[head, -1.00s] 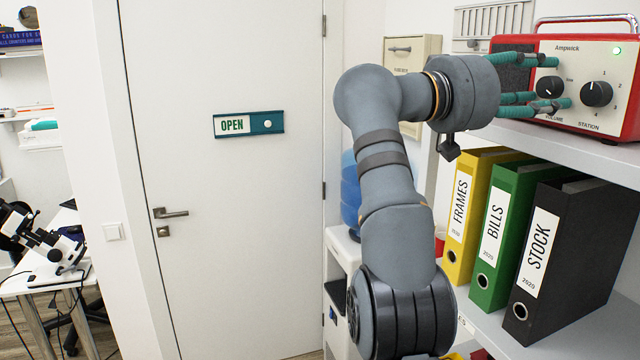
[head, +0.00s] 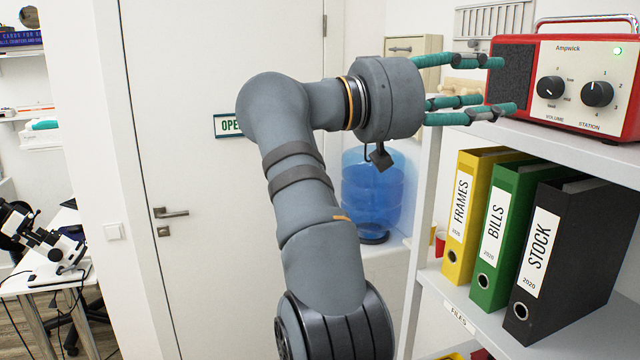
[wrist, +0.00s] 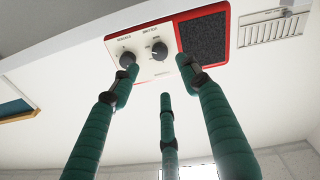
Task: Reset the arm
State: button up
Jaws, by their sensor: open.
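My gripper (head: 490,88) has teal fingers spread apart and pointing right. It is open and nothing shows between the fingers. In the head view its fingertips are beside the left part of the red radio (head: 513,75), in front of the speaker. In the wrist view, my gripper (wrist: 158,85) shows its three fingers spread below the radio (wrist: 200,12), which appears upside down at the top. The radio's volume knob (head: 550,87) and station knob (head: 597,93) are uncovered in the head view. A green light is lit on the radio's front.
The radio stands on a white shelf (head: 585,149). Yellow (head: 467,245), green (head: 506,265) and black (head: 565,250) binders stand on the shelf below. A blue water bottle (head: 372,190) is behind my arm. A white door (head: 220,260) with a partly hidden OPEN sign is at left.

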aim_at(545, 88)
jog(key=x, duration=1.1)
jog(key=n, duration=0.3)
jog(key=shift+w+d, duration=0.1)
jog(key=shift+d, duration=0.15)
jog(key=n, duration=0.3)
jog(key=shift+a+n+t+p, duration=0.3)
jog(key=shift+t+p, duration=0.05)
jog(key=shift+t, duration=0.05)
jog(key=shift+r+n, duration=0.1)
jog(key=shift+n, duration=0.9)
jog(key=n+p, duration=0.1)
jog(key=n, duration=0.2)
jog(key=shift+d, duration=0.15)
jog(key=n+p, duration=0.2)
jog(key=n, duration=0.1)
jog(key=n+p, duration=0.1)
jog(key=n, duration=0.3)
jog(key=shift+r+t+y+p, duration=0.15)
jog(key=shift+t+y+p, duration=0.15)
jog(key=shift+y+p, duration=0.1)
jog(key=n+p, duration=0.2)
jog(key=n, duration=0.1)
jog(key=shift+n, duration=0.4)
jog(key=shift+f+n, duration=0.3)
jog(key=shift+n, duration=0.5)
